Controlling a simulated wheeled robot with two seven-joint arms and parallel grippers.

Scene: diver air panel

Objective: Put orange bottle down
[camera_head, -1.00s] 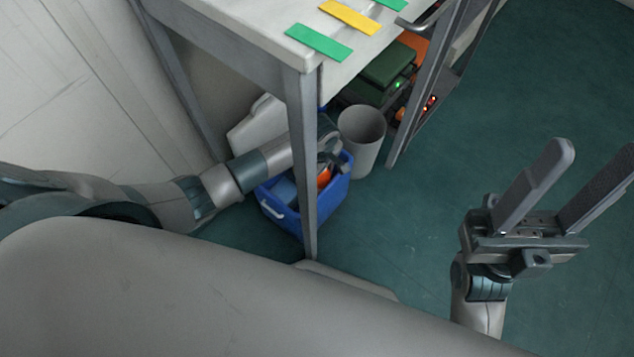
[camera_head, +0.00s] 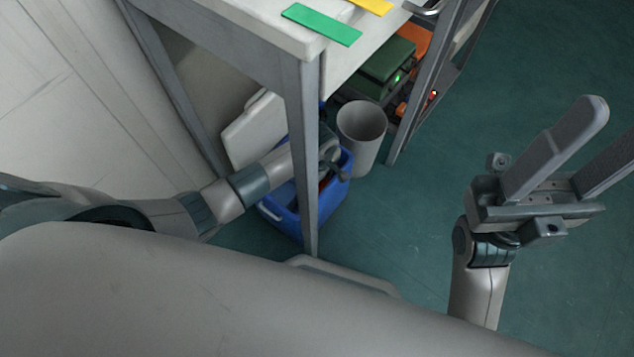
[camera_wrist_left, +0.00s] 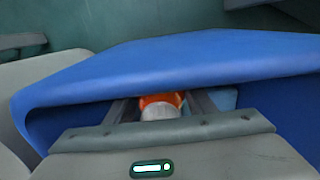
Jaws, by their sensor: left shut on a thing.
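My left gripper (camera_wrist_left: 161,108) is shut on the orange bottle (camera_wrist_left: 160,99), which shows a white or pale end towards the camera in the left wrist view. The gripper and the bottle are down inside the blue bin (camera_wrist_left: 200,62), below its rim. In the head view the blue bin (camera_head: 330,208) stands on the floor under the table, and my left arm reaches into it behind the table leg. The bottle is hidden there. Whether the bottle touches the bin's bottom cannot be seen. My right gripper (camera_head: 590,145) is open and empty over the floor at the right.
The table leg (camera_head: 303,150) stands in front of the bin. A grey waste bin (camera_head: 362,130) is beside it, and a white lid-like panel (camera_head: 250,130) is behind. Green cases (camera_head: 385,62) lie under the table. The green floor (camera_head: 450,120) to the right is clear.

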